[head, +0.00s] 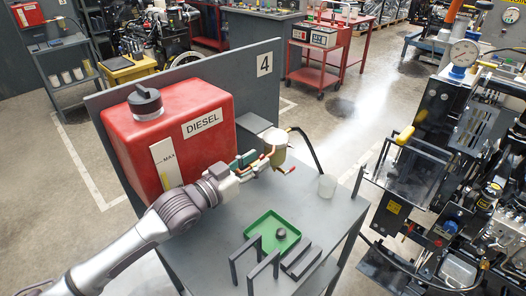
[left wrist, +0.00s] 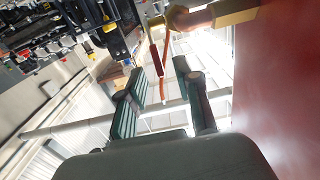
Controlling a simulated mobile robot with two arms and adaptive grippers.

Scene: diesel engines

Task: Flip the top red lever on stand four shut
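Stand four is a grey bench (head: 225,240) with a "4" plate (head: 264,64) on its back panel and a red diesel tank (head: 175,130) on top. A beige filter bowl with brass fittings (head: 276,147) stands right of the tank. A small red lever (head: 287,169) shows low at the fittings. My left gripper (head: 250,164) is beside them. In the left wrist view its dark green fingers (left wrist: 160,72) are apart, with a dark red lever (left wrist: 154,71) and an orange-red strip (left wrist: 166,68) seen in the gap. Brass pipework (left wrist: 213,15) is above. Contact is unclear. My right gripper is out of view.
A green tray (head: 272,226) with a dark round part, dark brackets (head: 262,262) and a translucent cup (head: 327,186) are on the bench. A black hose (head: 311,148) arches behind the bowl. An engine rig (head: 455,150) stands to the right; open floor lies behind.

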